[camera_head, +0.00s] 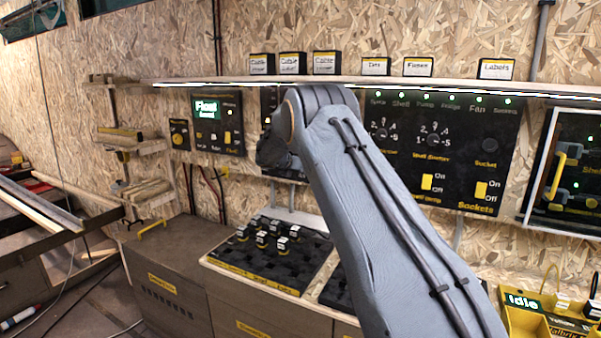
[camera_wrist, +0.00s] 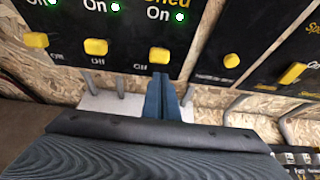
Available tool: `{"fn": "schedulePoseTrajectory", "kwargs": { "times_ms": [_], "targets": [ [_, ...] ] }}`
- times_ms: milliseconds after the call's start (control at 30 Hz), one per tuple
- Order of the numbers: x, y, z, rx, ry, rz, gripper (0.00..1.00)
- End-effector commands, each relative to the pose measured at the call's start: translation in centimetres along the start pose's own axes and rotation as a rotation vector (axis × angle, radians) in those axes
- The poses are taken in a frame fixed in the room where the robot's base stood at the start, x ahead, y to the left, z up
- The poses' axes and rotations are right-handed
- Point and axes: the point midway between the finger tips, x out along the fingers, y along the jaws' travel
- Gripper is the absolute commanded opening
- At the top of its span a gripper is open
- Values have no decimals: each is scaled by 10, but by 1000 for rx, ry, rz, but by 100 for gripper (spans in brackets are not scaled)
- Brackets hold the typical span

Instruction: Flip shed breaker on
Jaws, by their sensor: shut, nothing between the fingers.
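In the wrist view, the shed breaker (camera_wrist: 159,55) is a yellow toggle on a black panel, the rightmost of three, under a partly cut-off label ending in "hed". Its toggle sits low, near the Off marking, with On above. A green light shows beside On. My gripper (camera_wrist: 162,78) is shut and empty, its fingertips just below this toggle at the panel's lower edge. I cannot tell whether they touch the panel. In the head view, my arm hides the gripper and most of this panel (camera_head: 268,104).
Two more yellow toggles (camera_wrist: 95,46) sit left of the shed breaker. A black panel with a yellow knob (camera_wrist: 232,61) is to the right. Grey conduits run below. In the head view, a shelf (camera_head: 400,88) with labelled boxes runs above the panels, and a workbench (camera_head: 325,306) stands below.

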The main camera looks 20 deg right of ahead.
Motion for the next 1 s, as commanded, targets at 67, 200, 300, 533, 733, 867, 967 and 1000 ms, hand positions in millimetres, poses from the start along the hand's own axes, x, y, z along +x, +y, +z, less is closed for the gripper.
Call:
{"fn": "schedulePoseTrajectory", "kwargs": {
  "times_ms": [67, 200, 300, 533, 733, 867, 967, 1000],
  "targets": [
    [-3, 0, 4, 1, -1, 0, 0],
    [-5, 0, 8, 1, 0, 0, 0],
    [-5, 0, 8, 0, 0, 0, 0],
    [-5, 0, 7, 0, 0, 0, 0],
    [-1, 1, -10, -1, 1, -1, 0],
    [4, 0, -33, 0, 2, -4, 0],
    [-16, 0, -24, 5, -2, -1, 0],
    [-23, 1, -22, 3, -2, 0, 0]
  ]
}}
